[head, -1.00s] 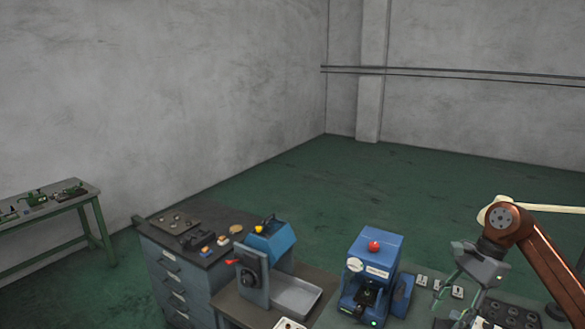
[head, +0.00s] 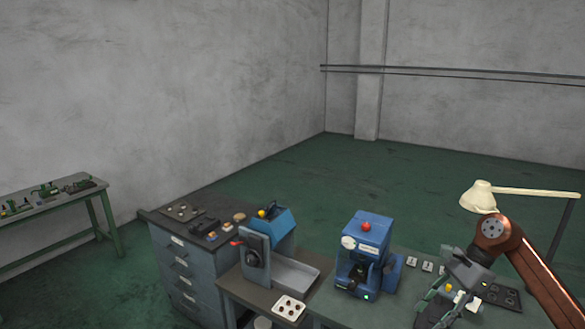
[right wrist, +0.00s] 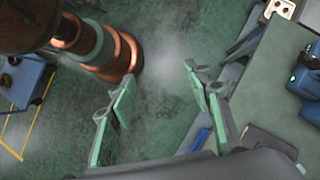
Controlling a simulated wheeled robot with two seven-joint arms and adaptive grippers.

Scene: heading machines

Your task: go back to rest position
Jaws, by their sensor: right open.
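My right gripper (head: 436,312) is at the lower right of the head view, at the end of my copper-coloured arm. It appears in front of the right end of the bench. In the right wrist view, the two green-padded fingers of my right gripper (right wrist: 158,92) are spread apart with nothing between them. Bare green floor shows beyond them. My left gripper is in neither view.
A blue machine with a red knob (head: 366,250) stands on the bench (head: 400,302). Left of it are a lever machine (head: 256,262), a white holed block (head: 289,307) and a drawer cabinet (head: 180,268). A cream lamp (head: 480,196) stands at right. Floor behind is clear.

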